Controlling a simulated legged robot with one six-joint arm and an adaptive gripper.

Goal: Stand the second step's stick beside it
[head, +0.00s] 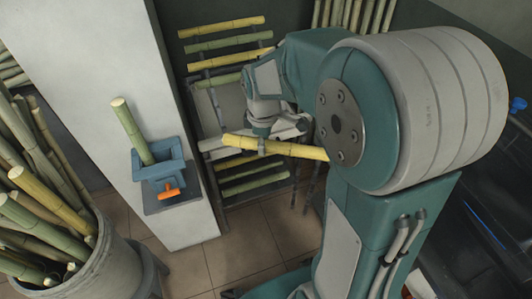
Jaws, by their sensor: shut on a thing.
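My gripper (263,143) is shut on a yellow cane stick (297,150). The stick lies roughly level across the picture, its cut end pointing left; its right end passes behind my arm. My fingertips are small and partly hidden by the stick.
A dark rack (196,76) holds several level green and yellow sticks behind my gripper. An orange handle (170,191) sticks out of the holder's front. A grey barrel (112,262) full of sticks stands at lower left. A pale pillar (95,45) rises behind the holder. Tiled floor (232,258) shows below.

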